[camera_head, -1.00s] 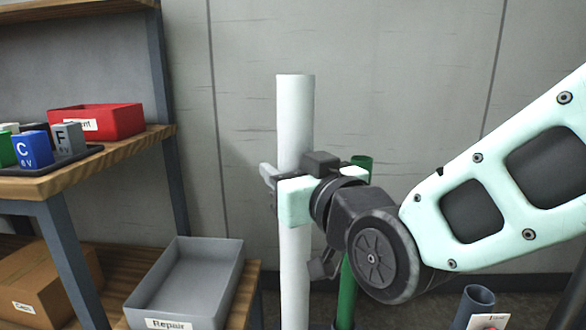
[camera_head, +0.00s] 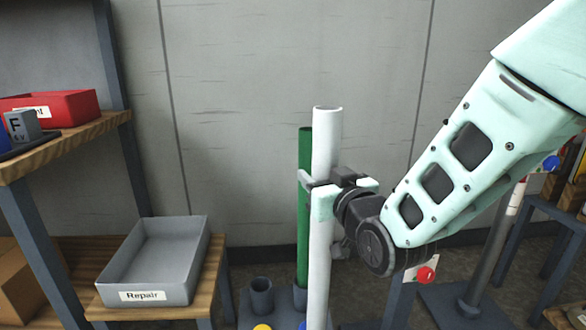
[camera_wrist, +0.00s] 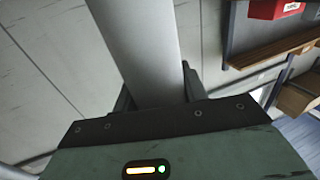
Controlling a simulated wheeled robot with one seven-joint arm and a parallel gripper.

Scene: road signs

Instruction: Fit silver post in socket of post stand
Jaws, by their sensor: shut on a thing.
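The silver post (camera_head: 321,250), pale and upright, is between the fingers of my gripper (camera_head: 322,188), which is shut on it in its upper part. Its lower end runs out of the bottom of the head view. In the wrist view the post (camera_wrist: 140,45) passes between the fingers (camera_wrist: 155,95). The post stand (camera_head: 240,312) is a grey base at the bottom of the head view, partly cut off. Its short open socket (camera_head: 261,290) is left of the held post and looks empty. A green post (camera_head: 304,165) stands upright from the stand, just behind and left of the silver post.
A grey Repair bin (camera_head: 150,262) sits on a low wooden shelf at left. A red bin (camera_head: 55,103) stands on the higher shelf. Another grey base with a leaning post (camera_head: 490,255) and a red knob (camera_head: 426,275) are at right. A wall is behind.

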